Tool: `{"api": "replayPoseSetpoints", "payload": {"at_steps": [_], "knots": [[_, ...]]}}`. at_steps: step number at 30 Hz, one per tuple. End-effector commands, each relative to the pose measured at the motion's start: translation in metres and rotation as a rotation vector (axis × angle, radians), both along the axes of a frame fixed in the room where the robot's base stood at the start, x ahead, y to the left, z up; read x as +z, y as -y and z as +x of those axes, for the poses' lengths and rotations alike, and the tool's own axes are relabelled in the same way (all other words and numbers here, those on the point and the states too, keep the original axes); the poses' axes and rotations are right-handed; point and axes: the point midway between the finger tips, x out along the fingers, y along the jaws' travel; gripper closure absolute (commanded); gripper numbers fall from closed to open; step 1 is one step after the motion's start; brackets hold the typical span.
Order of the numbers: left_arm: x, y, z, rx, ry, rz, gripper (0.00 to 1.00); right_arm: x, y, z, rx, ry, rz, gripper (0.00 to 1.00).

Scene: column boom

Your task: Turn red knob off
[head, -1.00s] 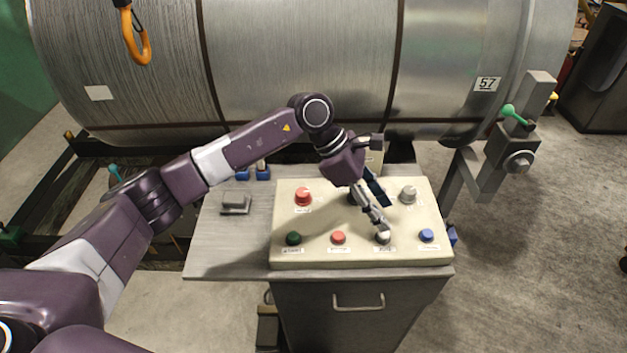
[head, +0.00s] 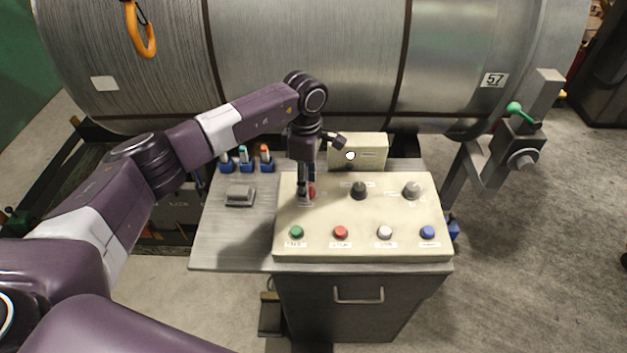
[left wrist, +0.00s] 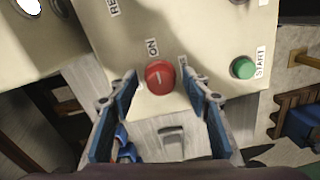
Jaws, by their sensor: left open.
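The red knob (head: 311,192) sits at the upper left of the beige control panel (head: 330,215), partly hidden behind my left gripper (head: 305,190) in the head view. In the left wrist view the red knob (left wrist: 160,77) lies ahead, between the fingertips of my open left gripper (left wrist: 161,90), with clear space on both sides. A pale mark shows on its face. An "ON" label is beside it; another label on its other side is partly hidden by a finger. My right gripper is not in view.
A black knob (head: 359,190) and a grey knob (head: 411,189) share the panel's upper row. Green (head: 296,232), red (head: 340,232), white (head: 385,232) and blue (head: 428,232) buttons line the front. A small box (head: 358,151) stands behind; a large metal coil (head: 300,60) fills the back.

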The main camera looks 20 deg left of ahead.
Motion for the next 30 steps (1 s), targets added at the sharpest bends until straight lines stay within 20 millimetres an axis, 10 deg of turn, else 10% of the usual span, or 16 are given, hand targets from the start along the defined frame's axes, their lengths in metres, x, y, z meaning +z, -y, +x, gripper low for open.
{"api": "replayPoseSetpoints", "payload": {"at_steps": [8, 20, 30], "knots": [[-0.0028, 0.0005, 0.0, 0.0, 0.001, -0.001, 0.56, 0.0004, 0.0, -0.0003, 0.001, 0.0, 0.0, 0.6], [-0.0024, 0.0005, 0.0001, 0.0, 0.001, -0.001, 0.98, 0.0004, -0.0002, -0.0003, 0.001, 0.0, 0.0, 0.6], [-0.0036, 0.0003, 0.0003, 0.054, 0.001, -0.002, 0.98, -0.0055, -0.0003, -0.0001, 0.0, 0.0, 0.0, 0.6]]}}
